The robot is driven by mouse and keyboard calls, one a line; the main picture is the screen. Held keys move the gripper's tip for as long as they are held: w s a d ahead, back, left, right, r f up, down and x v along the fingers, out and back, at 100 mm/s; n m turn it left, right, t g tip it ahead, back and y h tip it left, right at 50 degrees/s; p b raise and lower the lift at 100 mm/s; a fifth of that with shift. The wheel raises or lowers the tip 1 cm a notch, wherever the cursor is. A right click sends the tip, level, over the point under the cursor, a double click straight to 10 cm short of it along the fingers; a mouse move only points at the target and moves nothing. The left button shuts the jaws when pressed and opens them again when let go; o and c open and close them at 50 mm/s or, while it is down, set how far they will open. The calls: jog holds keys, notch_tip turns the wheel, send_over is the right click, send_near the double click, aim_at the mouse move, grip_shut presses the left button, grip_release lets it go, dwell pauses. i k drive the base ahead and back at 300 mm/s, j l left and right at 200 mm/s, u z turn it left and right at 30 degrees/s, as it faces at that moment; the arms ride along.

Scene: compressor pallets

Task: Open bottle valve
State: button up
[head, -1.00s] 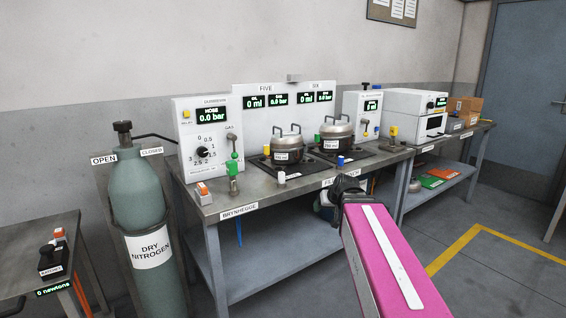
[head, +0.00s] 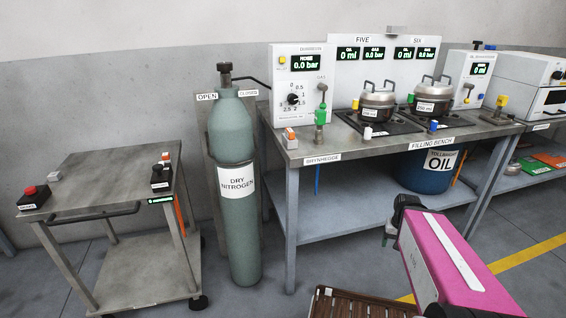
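The dry nitrogen bottle (head: 235,220) is a tall grey-green cylinder standing upright left of the filling bench. Its dark valve knob (head: 225,70) is on top, between an OPEN sign (head: 207,97) on the left and a CLOSED sign (head: 248,93) on the right. A dark hose runs right from the valve towards the white hose panel (head: 301,80), whose display reads 0.0 bar. My gripper (head: 398,212) is the dark end of my pink arm, low at right and well away from the valve. Its fingers cannot be made out clearly.
A grey trolley (head: 90,180) with a red button stands left of the bottle. The filling bench (head: 370,145) carries two pots and has a blue oil drum (head: 425,170) beneath. A brown slatted pallet (head: 350,305) lies at the bottom edge. Floor in front of the bottle is clear.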

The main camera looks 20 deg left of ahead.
aim_at(225, 68)
jog(key=u, duration=1.65)
jog(key=i+l, duration=0.1)
